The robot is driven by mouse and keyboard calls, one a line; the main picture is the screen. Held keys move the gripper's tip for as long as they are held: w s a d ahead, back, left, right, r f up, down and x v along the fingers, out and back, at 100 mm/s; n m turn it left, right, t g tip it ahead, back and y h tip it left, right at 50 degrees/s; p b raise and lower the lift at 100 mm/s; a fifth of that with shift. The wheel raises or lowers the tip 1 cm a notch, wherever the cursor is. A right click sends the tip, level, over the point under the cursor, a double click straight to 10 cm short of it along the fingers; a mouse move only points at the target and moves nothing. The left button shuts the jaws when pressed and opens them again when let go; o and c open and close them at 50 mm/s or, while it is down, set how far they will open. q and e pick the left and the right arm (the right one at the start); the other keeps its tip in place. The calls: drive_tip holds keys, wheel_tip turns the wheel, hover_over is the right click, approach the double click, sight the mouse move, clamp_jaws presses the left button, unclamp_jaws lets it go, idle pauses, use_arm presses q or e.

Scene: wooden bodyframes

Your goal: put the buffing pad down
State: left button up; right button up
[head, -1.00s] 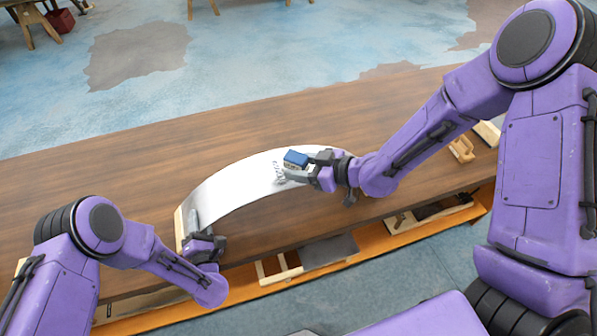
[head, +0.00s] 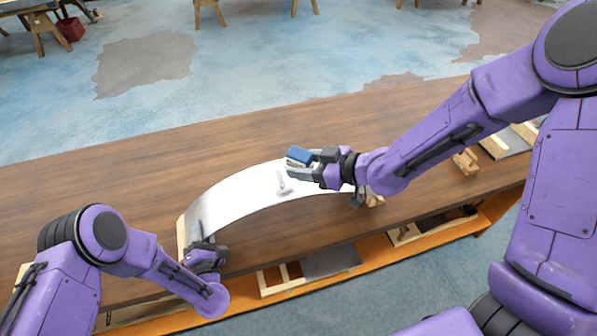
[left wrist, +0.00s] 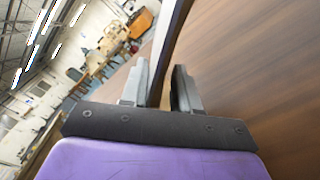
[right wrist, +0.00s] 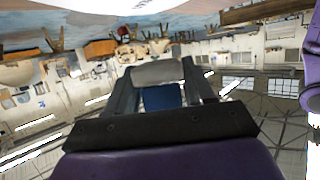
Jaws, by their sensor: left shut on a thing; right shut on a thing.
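The buffing pad (head: 299,156), a small block with a blue top and a pale underside, is held by my right gripper (head: 308,167) above the curved silver panel (head: 222,200). In the right wrist view, its blue part and a rounded grey-white part (right wrist: 158,72) sit between the fingers. My left gripper (head: 203,246) is shut on the near left edge of the panel. In the left wrist view the panel edge (left wrist: 165,50) runs between the left fingers (left wrist: 160,88). The panel arches up, and a greyish smudge (head: 283,184) marks its top.
The long brown wooden table (head: 120,165) has free room behind and left of the panel. At the right lie a small wooden block (head: 466,161) and a wood-framed panel (head: 505,142). An orange shelf (head: 375,248) below holds more framed pieces.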

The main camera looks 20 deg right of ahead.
idle(0.6)
drive_tip(key=w+d+f+m+t+h, duration=0.2)
drive_tip(key=w+d+f+m+h, duration=0.15)
drive_tip(key=w+d, duration=0.55)
drive_tip(key=m+t+h, duration=0.2)
drive_tip(key=m+h, duration=0.4)
hover_over(437, 181)
wheel_tip(437, 181, down, 11)
drive_tip(key=shift+n, duration=0.25)
wheel_tip(437, 181, down, 6)
drive_tip(key=shift+d+r, duration=0.15)
drive_tip(key=shift+w+f, duration=0.1)
drive_tip(key=shift+f, duration=2.1)
